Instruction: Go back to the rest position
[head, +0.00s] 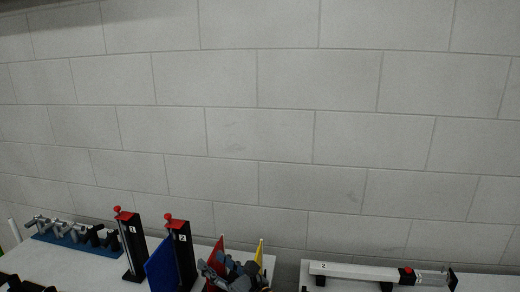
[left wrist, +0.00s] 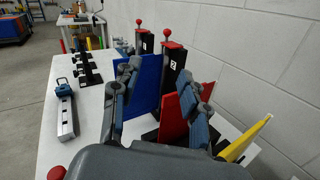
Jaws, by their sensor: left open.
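My left gripper (head: 235,274) is low in the head view, above the white table and in front of the coloured panels. In the left wrist view its two blue-grey fingers (left wrist: 157,88) are spread apart with nothing held between them. A blue panel (head: 160,268) and a red panel (head: 217,256) stand close to it, and a yellow panel (head: 260,252) stands to the right. In the left wrist view the fingers partly cover the blue panel (left wrist: 150,80) and the red panel (left wrist: 174,118). My right gripper is in neither view.
Two black posts with red knobs, the left one (head: 132,250) and the right one (head: 183,255), stand beside the blue panel. A blue-based rack (head: 75,243) is at the left. A white beam (head: 350,270) lies at the right. A block wall (head: 260,130) closes the back.

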